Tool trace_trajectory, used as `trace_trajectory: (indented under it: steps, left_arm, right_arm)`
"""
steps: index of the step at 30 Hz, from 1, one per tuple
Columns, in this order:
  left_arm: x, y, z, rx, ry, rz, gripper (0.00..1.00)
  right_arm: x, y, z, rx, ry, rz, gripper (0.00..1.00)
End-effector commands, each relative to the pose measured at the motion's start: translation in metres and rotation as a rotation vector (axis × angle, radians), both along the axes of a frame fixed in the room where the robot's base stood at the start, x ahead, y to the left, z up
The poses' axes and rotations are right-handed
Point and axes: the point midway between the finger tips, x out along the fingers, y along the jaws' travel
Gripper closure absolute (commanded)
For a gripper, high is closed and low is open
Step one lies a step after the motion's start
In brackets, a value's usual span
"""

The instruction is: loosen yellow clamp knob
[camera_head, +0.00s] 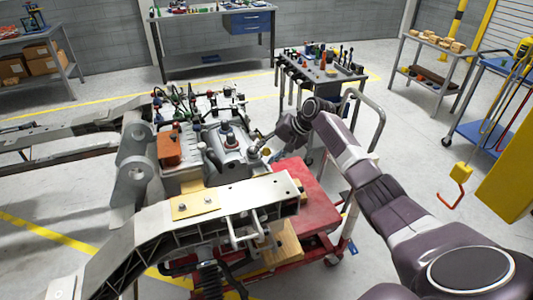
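A small yellow knob (266,152) shows at the right side of the grey metal unit (232,150) on the chassis fixture. My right arm reaches in from the right, and its gripper (261,142) points left and down at this knob. The fingertips are beside or at the knob; I cannot tell whether they touch it. The fingers are too small and dark to show whether they are open or shut. My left gripper is not in view.
A metal chassis rail (245,190) crosses in front of the unit. A red cart (318,197) stands under it. A tool cart (325,72) stands behind my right arm. The floor between the fixture and the back bench (212,14) is partly clear.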

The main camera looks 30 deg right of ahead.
Motion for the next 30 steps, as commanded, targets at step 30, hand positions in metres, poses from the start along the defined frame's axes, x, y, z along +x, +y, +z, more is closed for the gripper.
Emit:
trace_trajectory:
  steps: [30]
  left_arm:
    - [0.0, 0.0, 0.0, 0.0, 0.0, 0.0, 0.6]
  right_arm:
    - [-0.063, -0.038, 0.095, 0.001, 0.001, 0.001, 0.61]
